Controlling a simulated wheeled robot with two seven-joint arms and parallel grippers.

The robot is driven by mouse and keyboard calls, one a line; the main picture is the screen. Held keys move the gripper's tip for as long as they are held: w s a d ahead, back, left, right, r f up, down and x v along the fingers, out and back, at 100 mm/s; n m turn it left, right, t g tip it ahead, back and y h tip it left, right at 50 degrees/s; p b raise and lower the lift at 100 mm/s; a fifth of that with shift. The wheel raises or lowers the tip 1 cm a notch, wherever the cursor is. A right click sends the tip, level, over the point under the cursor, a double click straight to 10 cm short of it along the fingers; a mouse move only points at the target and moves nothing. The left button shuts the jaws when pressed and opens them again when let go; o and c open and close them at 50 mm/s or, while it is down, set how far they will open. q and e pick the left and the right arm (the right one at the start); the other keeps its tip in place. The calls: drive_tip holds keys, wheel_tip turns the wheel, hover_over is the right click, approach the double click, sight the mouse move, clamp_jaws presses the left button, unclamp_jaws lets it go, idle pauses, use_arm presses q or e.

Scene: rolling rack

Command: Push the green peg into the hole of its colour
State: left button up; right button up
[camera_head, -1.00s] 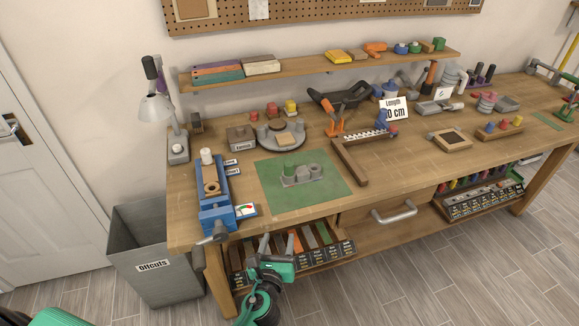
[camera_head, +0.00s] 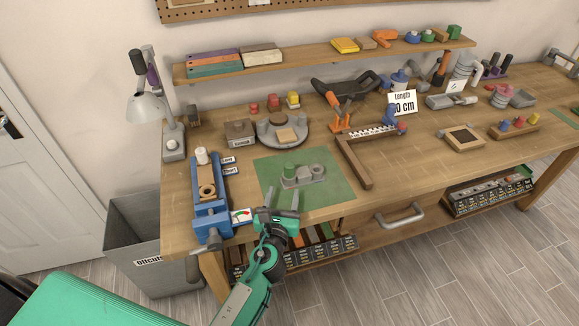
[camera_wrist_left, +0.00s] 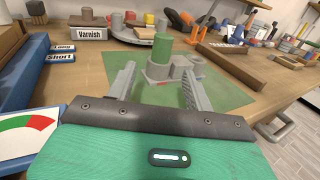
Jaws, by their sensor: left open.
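The green peg (camera_head: 289,170) stands upright at the left end of a grey block (camera_head: 306,175) on the green mat (camera_head: 330,197). In the left wrist view the peg (camera_wrist_left: 162,48) rises well above the block (camera_wrist_left: 183,70), which also has round grey parts. How far the peg sits in its hole cannot be told. My left gripper (camera_head: 282,198) is open and empty at the mat's front edge, in front of the peg and apart from it. In the left wrist view its fingers (camera_wrist_left: 158,72) point toward the peg, one on each side of the line to it. My right gripper is not in view.
A blue vise (camera_head: 208,205) and a meter card (camera_head: 241,215) are left of the mat. A wooden angle piece (camera_head: 352,165) lies to its right. A round turntable (camera_head: 281,133) stands behind. The mat around the block is clear.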

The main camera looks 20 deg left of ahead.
sight(288, 174)
use_arm(q)
drive_tip(key=w, duration=0.4)
drive_tip(key=shift+w+a, duration=0.3)
drive_tip(key=shift+a, duration=0.05)
drive_tip(key=shift+w+a+p, duration=0.15)
drive_tip(key=shift+w+p, duration=0.2)
drive_tip(key=shift+w, duration=0.95)
drive_tip(key=shift+w+a+p, duration=0.1)
drive_tip(key=shift+w+p, duration=0.25)
drive_tip(key=shift+w, duration=0.95)
drive_tip(key=shift+r, duration=0.1)
drive_tip(key=c, duration=1)
